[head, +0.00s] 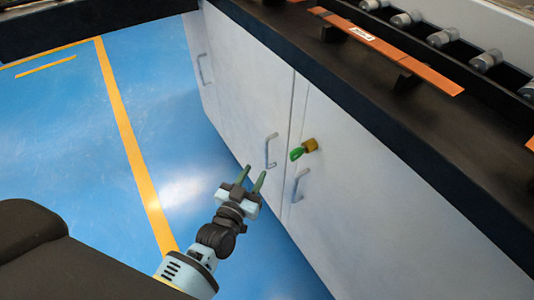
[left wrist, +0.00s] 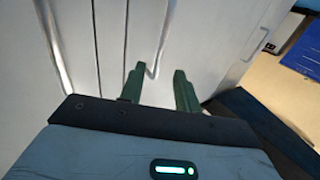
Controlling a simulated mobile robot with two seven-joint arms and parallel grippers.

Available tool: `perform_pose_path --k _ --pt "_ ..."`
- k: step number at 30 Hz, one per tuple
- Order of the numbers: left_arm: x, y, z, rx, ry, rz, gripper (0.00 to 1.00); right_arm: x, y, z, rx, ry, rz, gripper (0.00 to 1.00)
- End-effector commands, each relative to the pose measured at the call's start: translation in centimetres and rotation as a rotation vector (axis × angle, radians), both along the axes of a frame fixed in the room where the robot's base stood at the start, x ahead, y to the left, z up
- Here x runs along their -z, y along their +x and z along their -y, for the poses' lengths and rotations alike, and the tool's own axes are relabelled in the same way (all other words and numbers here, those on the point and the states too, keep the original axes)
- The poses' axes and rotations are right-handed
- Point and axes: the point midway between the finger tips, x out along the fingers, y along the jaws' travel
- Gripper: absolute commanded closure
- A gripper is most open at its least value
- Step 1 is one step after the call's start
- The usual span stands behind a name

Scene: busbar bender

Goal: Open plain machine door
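The grey-white machine front has flat doors with bar handles. The middle door (head: 240,95) has a metal handle (head: 268,152) near its right edge. The door to its right (head: 365,215) has its own handle (head: 297,187) and a brass-coloured lock with a green key (head: 303,149). My left gripper (head: 253,174) is open and empty, just left of and below the middle door's handle. In the left wrist view, that handle (left wrist: 164,40) shows between and beyond the two green fingers (left wrist: 158,85); contact cannot be told. My right gripper is not in view.
A black ledge (head: 370,105) above the doors carries copper bars (head: 400,55) and rollers (head: 440,38). The blue floor (head: 60,130) with a yellow line (head: 130,130) is clear at left.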

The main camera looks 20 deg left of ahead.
Motion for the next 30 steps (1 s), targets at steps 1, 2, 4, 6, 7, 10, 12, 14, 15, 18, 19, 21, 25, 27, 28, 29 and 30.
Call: perform_pose_path --k 1,2,4,6,7,10,12,14,15,18,19,21,25,27,28,29,30 --pt "0.0 0.3 0.0 0.000 0.000 0.001 0.68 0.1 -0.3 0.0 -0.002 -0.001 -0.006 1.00" --pt "0.0 0.6 0.0 0.000 0.000 0.001 0.68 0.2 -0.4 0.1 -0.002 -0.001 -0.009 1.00" --pt "0.0 1.4 0.1 0.000 0.000 0.002 0.68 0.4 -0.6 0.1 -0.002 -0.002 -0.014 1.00" --pt "0.0 2.4 0.2 0.000 0.001 0.001 0.68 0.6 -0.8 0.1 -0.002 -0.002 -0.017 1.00" --pt "0.0 2.9 0.2 0.000 0.001 0.001 0.68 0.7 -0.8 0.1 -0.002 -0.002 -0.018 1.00" --pt "0.1 4.4 0.3 0.000 0.001 0.000 0.68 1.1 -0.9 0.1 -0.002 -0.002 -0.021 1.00" --pt "0.1 5.4 0.4 0.000 0.000 0.000 0.68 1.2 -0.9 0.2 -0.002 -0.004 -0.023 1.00" --pt "0.1 6.1 0.4 0.000 0.000 -0.001 0.68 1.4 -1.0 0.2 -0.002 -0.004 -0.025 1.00" --pt "0.1 6.5 0.5 0.000 0.000 -0.001 0.68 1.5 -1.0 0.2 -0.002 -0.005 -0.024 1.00" --pt "0.1 7.2 0.5 0.000 0.000 -0.001 0.68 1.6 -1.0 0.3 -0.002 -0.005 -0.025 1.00" --pt "0.1 7.3 0.5 0.000 0.000 -0.001 0.68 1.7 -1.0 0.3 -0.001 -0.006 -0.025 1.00" --pt "0.0 7.5 0.6 0.000 0.001 -0.001 0.68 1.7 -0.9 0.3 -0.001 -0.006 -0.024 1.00" --pt "0.0 7.6 0.6 0.000 0.001 -0.001 0.68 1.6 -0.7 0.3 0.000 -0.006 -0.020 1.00" --pt "0.0 7.6 0.6 0.000 0.001 -0.001 0.68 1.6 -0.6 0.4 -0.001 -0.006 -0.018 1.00" --pt "0.0 7.6 0.6 0.000 0.000 -0.001 0.68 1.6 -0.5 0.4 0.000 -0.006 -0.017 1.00" --pt "0.0 7.6 0.6 0.000 0.001 -0.001 0.68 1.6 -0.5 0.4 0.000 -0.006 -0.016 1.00" --pt "0.0 7.6 0.6 0.000 0.000 -0.001 0.73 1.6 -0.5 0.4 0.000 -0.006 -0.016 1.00"
